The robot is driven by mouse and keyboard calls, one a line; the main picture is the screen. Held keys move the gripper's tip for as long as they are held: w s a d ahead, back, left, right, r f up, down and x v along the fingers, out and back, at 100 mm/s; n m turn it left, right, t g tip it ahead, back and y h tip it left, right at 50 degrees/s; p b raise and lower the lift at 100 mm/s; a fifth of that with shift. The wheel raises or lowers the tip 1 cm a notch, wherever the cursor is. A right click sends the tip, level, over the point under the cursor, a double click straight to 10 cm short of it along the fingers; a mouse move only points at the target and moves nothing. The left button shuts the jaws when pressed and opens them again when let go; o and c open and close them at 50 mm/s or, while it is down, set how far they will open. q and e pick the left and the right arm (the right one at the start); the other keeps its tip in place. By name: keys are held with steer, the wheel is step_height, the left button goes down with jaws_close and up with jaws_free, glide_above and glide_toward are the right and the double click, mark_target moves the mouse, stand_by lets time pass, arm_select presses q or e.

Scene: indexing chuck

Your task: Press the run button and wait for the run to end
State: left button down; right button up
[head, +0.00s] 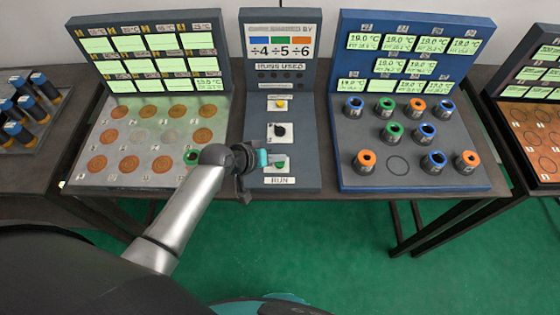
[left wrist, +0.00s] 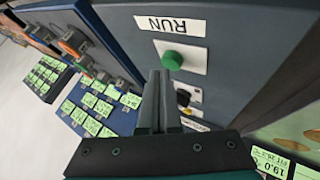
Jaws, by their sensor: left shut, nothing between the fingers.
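The green run button (head: 281,164) sits on a pale plate low on the grey control panel (head: 308,172), just above the RUN label (head: 280,181). My left gripper (head: 263,158) is shut and empty, with its tips just left of the button in the head view. In the left wrist view the button (left wrist: 172,60) stands just beyond the shut fingertips (left wrist: 159,76) and is not covered. I cannot tell whether the tips touch it. My right gripper is not in view.
Above the button are a black knob (head: 280,130) and a yellow button (head: 281,104). A blue rack (head: 352,134) with several coloured-ring cylinders stands to the right. A grey plate (head: 112,178) with copper discs and one green-ringed cylinder (head: 191,157) lies left, close to my arm.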

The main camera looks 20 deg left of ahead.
mark_target(277, 165)
arm_select(q)
steer(key=shift+f, duration=0.45)
stand_by(0.3)
steer(key=shift+r, duration=0.15)
steer(key=shift+r+p, duration=0.85)
steer(key=shift+r, duration=0.1)
step_height(277, 165, up, 4)
steer(key=p, duration=0.5)
steer(key=shift+r, duration=0.2)
steer(key=shift+r+p, duration=0.4)
steer(key=shift+r, duration=0.3)
